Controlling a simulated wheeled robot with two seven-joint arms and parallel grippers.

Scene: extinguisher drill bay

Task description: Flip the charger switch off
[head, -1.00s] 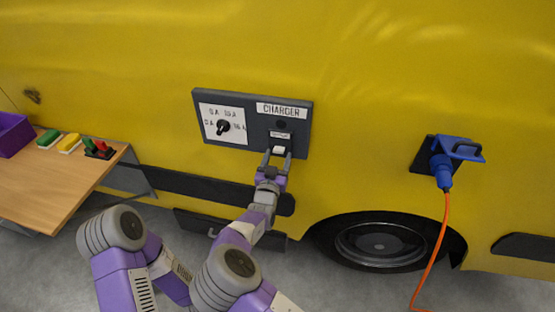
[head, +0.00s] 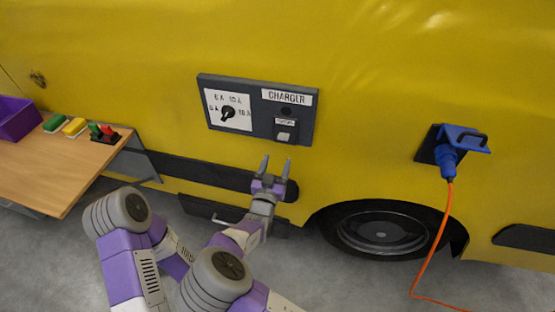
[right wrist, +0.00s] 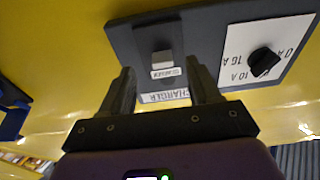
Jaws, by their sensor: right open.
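The charger switch (head: 285,134) is a pale rocker on the right part of a dark panel (head: 262,104), under the CHARGER label (head: 287,97). The panel is on the yellow vehicle side. My right gripper (head: 274,167) is open and empty, below the switch and apart from it. In the right wrist view, the switch (right wrist: 162,60) shows beyond and between the two open fingers (right wrist: 160,88), with the view upside down. I cannot tell which way the rocker is set. My left gripper is not seen.
A black rotary knob (head: 228,114) on a white dial is left of the switch. A blue plug (head: 447,158) with an orange cable (head: 431,250) is at right. A wooden table (head: 60,178) at left holds a purple bin (head: 18,120) and coloured blocks.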

